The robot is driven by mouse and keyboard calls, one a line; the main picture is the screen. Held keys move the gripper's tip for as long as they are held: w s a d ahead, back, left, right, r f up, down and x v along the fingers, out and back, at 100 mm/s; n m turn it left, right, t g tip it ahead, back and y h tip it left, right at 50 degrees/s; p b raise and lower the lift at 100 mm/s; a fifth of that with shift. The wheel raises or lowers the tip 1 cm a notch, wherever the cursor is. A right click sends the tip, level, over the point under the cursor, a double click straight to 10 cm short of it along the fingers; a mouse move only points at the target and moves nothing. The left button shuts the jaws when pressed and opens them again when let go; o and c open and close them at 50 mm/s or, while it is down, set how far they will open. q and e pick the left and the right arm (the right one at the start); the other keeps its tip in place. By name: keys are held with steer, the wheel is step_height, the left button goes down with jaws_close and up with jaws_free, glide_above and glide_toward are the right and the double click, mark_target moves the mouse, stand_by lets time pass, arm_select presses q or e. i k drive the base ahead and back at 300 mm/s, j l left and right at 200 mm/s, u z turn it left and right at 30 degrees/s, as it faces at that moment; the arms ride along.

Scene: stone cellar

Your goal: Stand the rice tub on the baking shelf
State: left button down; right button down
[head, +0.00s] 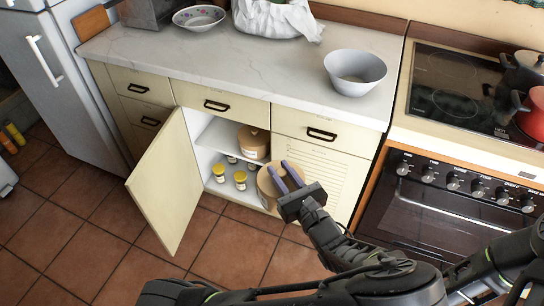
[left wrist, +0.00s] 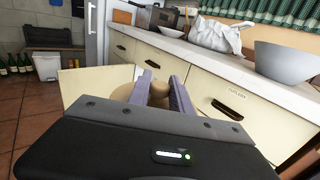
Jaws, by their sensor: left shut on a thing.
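My left gripper (head: 278,167) is shut on a round tan tub (head: 265,188) in front of the open cupboard. The fingers hide part of this tub, and I cannot read its label. In the left wrist view the tan tub (left wrist: 140,91) shows between the fingers (left wrist: 160,77). A similar tan tub (head: 253,140) with a label stands inside the cupboard on the upper shelf (head: 220,138). Small jars with yellow lids (head: 219,170) stand lower in the cupboard, on its floor (head: 235,192). I cannot read which level is the baking shelf. My right gripper is not visible.
The cupboard door (head: 165,185) is swung open to the left. A grey bowl (head: 355,72), a patterned bowl (head: 199,17) and a white bag (head: 275,17) stand on the counter (head: 150,55). The oven (head: 445,205) is at the right. The tiled floor before the cupboard is clear.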

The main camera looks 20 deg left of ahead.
mark_target(220, 138)
steer(key=j+z, duration=0.25)
steer(key=j, duration=0.4)
steer(key=j+z, duration=0.2)
steer(key=j, duration=0.45)
steer(key=j+z, duration=0.25)
steer(key=j, duration=0.4)
steer(key=k+j+z, duration=0.2)
steer(key=j, duration=0.4)
steer(key=i, duration=0.1)
